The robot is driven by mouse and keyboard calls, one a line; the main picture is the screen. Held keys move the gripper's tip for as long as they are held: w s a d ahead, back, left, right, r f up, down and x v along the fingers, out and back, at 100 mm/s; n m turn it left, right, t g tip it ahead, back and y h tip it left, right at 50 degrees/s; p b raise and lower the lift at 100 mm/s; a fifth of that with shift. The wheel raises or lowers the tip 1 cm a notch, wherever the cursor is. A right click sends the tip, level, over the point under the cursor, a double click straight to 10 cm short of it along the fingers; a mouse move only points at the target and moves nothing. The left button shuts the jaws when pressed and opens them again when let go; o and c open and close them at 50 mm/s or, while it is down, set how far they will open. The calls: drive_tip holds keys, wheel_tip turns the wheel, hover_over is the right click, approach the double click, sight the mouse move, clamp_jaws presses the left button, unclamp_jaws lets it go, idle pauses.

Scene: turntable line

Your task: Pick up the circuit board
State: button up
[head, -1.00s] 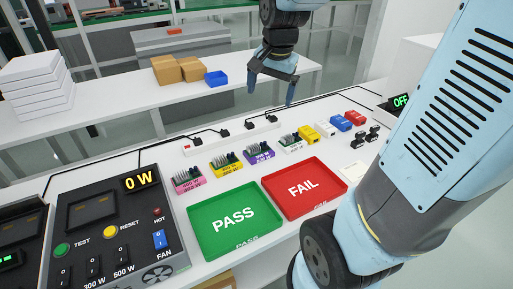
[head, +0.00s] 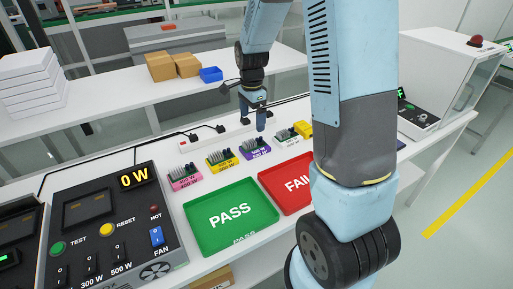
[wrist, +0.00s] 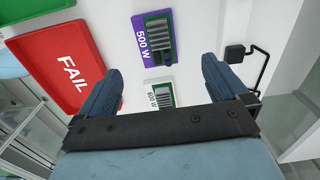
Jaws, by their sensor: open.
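Several small circuit boards with grey finned parts sit on coloured labelled blocks in a row: pink (head: 184,177), yellow (head: 222,161), purple (head: 256,148) and white (head: 287,136). My gripper (head: 254,117) hangs just behind the purple and white blocks, pointing down, above the bench. In the wrist view my open, empty gripper (wrist: 161,68) has the white block's board (wrist: 160,94) between its fingers, farther below. The purple block (wrist: 154,38), marked 500 W, lies just beyond the fingertips. No finger visibly touches a board.
A green PASS tray (head: 230,216) and a red FAIL tray (head: 284,184) lie in front of the boards. A white power strip (head: 196,140) with black plugs runs behind them. A test panel (head: 112,225) reading 0 W stands left. My arm hides the bench to the right.

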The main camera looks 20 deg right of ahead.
sight(254, 141)
wheel_tip(254, 141, down, 6)
drive_tip(key=shift+r, duration=0.1)
drive_tip(key=shift+s+d+f, duration=0.1)
drive_tip(key=shift+f, duration=1.3)
drive_tip(key=shift+s+d+f, duration=0.1)
drive_tip(key=shift+f, duration=1.25)
drive_tip(key=c, duration=1.2)
